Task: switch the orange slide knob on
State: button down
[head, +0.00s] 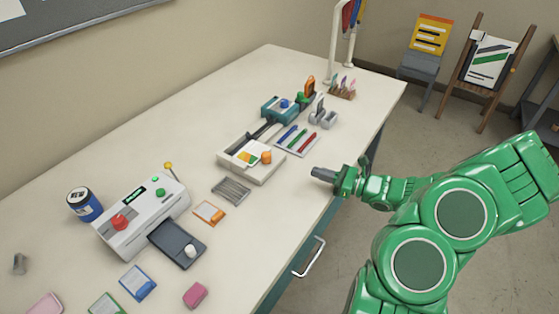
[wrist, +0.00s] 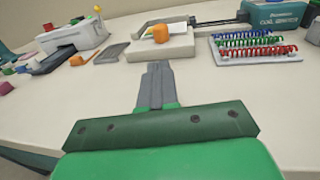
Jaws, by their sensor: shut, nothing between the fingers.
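An orange knob (head: 266,157) stands on a cream base unit (head: 240,173) near the middle of the table; it also shows in the wrist view (wrist: 160,33), ahead of the fingertips. A second orange piece (head: 217,217) lies on a small orange-edged plate (head: 205,207) nearer the laminator, small in the wrist view (wrist: 78,60). I cannot tell which is the slide knob, or its slide position. My gripper (head: 320,174) is shut and empty near the table's front edge, to the right of the cream unit and apart from it. Its fingers show in the wrist view (wrist: 157,75).
The white laminator (head: 145,215) with a red knob stands at left, a blue-labelled jar (head: 85,204) beside it. A tray of coloured binding coils (head: 297,140) and a teal machine (head: 280,108) stand behind the cream unit.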

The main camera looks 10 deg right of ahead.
dwell(0.3)
send_near(272, 162)
jog(key=w+a, duration=0.1)
jog(key=w+a+r, duration=0.1)
jog(key=a, duration=0.1)
jog(key=w+a+r, duration=0.1)
jog(key=a, duration=0.1)
jog(key=shift+a, duration=0.1)
jog(key=shift+w+a, duration=0.35)
jog(key=shift+a, duration=0.05)
dwell(0.6)
jog(key=shift+w+x, duration=0.2)
jog(key=shift+x, duration=1.3)
jog(key=shift+r, duration=0.2)
jog(key=shift+d, duration=0.15)
jog(key=shift+v, duration=7.25)
jog(key=shift+f, duration=0.1)
